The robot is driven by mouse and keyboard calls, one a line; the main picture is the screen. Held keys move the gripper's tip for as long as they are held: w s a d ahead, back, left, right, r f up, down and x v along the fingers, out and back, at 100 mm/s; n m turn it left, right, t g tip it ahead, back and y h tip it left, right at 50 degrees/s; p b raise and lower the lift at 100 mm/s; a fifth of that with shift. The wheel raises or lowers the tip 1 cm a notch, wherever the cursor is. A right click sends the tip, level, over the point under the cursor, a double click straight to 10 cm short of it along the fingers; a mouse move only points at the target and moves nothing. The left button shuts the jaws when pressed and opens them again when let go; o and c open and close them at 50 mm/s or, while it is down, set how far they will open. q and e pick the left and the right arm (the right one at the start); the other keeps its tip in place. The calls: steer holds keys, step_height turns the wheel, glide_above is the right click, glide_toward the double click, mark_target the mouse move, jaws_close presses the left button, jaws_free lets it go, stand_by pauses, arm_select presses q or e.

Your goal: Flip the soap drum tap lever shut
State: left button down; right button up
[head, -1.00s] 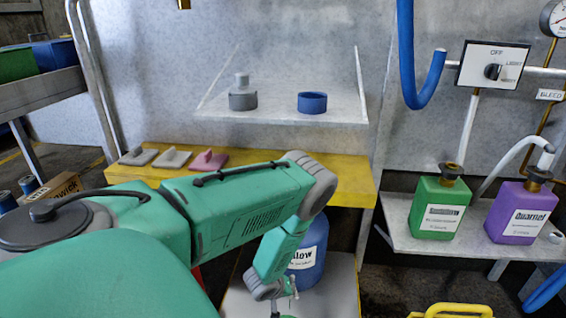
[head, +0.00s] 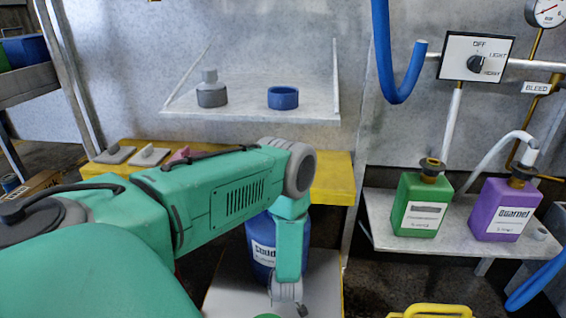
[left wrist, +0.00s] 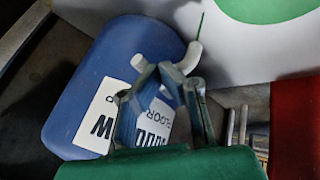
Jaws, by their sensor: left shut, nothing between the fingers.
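A blue drum (head: 261,232) with a white label stands low under the yellow ledge, partly covered by my left forearm. In the left wrist view the drum (left wrist: 75,75) fills the left side. A white curved tap piece (left wrist: 176,27) shows at its upper right edge, with a white end (left wrist: 190,58) near my fingertips. My left gripper (left wrist: 165,72) is shut and empty, its tips close to this white piece; I cannot tell whether they touch. The lever's position is unclear. My right gripper is not in view.
A pale board (head: 222,292) lies under the drum. A green jug (head: 420,205) and a purple jug (head: 500,208) stand on a shelf at the right. The yellow ledge (head: 335,175) is above the drum. A yellow object (head: 430,310) lies low at the right.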

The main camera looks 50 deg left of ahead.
arm_select(q)
steer(key=shift+w+a, duration=0.2)
steer(key=shift+w, duration=0.75)
